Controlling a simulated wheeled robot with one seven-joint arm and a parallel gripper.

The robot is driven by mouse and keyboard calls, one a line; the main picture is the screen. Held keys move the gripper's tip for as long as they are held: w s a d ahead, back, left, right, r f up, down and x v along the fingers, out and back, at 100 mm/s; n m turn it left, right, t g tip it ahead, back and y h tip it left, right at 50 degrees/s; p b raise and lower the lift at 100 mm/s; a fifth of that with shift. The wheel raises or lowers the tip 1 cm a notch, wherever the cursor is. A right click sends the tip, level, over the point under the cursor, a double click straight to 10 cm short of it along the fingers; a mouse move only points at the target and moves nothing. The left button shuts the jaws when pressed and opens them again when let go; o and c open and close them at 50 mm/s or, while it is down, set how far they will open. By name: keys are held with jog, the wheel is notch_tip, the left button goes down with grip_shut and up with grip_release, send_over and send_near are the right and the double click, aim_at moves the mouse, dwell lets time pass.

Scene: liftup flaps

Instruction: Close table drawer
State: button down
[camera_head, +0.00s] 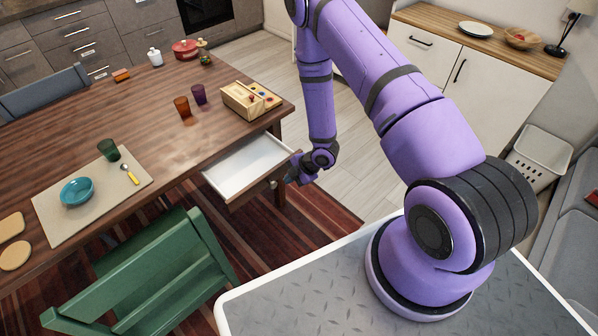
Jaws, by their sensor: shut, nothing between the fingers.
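The wooden table (60,100) stands at the left. Its drawer (247,166) is pulled out at the right end, with a pale, empty-looking inside and a brown wooden front. A round knob (272,184) shows on the drawer front. My gripper (297,172) is at the front's right end, close to its outer face. It is shut and holds nothing. I cannot tell whether it touches the drawer front. The fingertips are small and dark in this view, and partly hard to make out.
A green chair (150,270) stands at the table's near side, left of the open drawer. A wooden box (250,98), cups and a placemat (60,215) with a blue bowl lie on the tabletop. Bare floor (360,150) shows right of the drawer.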

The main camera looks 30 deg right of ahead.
aim_at(274, 178)
jog(key=shift+w+a+f, duration=0.1)
jog(key=shift+w+a, duration=0.15)
jog(key=shift+w, duration=0.4)
jog(key=shift+w+a, duration=0.25)
jog(key=shift+w, duration=0.45)
jog(key=shift+w+a+f, duration=0.1)
jog(key=shift+w+a, duration=0.15)
jog(key=shift+w, duration=0.4)
